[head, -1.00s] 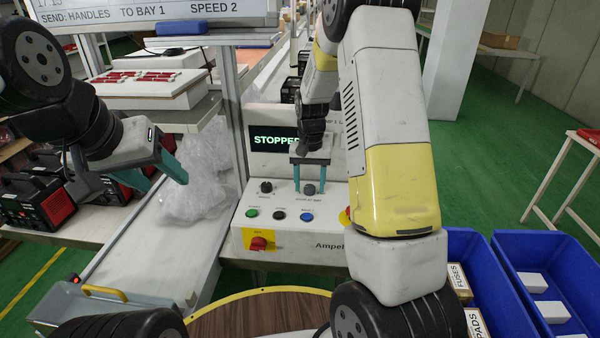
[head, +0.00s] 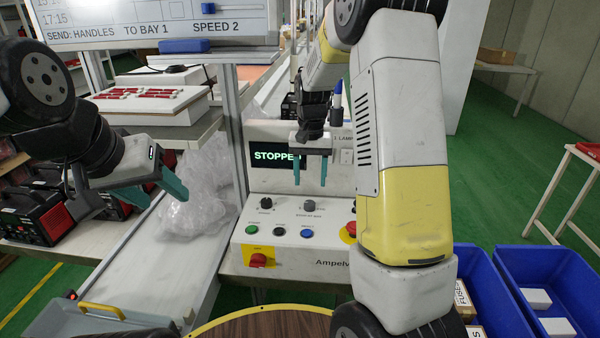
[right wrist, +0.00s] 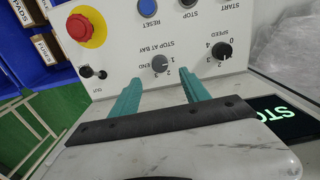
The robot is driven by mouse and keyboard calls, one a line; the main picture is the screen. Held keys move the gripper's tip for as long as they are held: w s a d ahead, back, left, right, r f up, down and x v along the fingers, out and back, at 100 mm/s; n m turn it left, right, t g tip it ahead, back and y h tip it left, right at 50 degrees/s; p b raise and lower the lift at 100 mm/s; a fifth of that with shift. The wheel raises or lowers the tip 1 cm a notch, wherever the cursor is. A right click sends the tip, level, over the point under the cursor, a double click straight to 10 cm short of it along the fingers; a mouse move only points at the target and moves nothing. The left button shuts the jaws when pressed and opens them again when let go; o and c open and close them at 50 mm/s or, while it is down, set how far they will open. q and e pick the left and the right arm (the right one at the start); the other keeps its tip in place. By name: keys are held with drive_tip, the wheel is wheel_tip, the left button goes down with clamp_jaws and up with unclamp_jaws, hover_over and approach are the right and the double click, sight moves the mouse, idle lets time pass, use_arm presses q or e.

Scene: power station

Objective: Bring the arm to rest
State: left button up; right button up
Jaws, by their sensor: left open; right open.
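My right gripper (head: 311,172) is open and empty in front of the upright part of the control panel (head: 300,242), above its knobs. In the right wrist view its teal fingers (right wrist: 160,95) are spread, with the stop-at-bay knob (right wrist: 160,64) beyond them and the speed knob (right wrist: 222,50) to the right. In the head view the stop-at-bay knob (head: 309,205) stands apart below the fingertips. My left gripper (head: 160,198) is open and empty at the left, near the bubble wrap (head: 197,200).
Blue bins (head: 562,285) stand at the right. A whiteboard (head: 150,22) hangs at the upper left. A round wooden top (head: 262,324) is in front.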

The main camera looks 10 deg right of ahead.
drive_tip(key=shift+r, duration=0.1)
drive_tip(key=s+r+n+t+y, duration=0.2)
drive_tip(key=s+r+t, duration=0.1)
drive_tip(key=s+r, duration=0.9)
drive_tip(key=s+a+r+n+t, duration=0.1)
drive_tip(key=s+a+r+t, duration=0.1)
drive_tip(key=s, duration=1.1)
drive_tip(key=shift+r+n+t, duration=0.3)
drive_tip(key=shift+r+t, duration=0.3)
drive_tip(key=shift+r, duration=0.2)
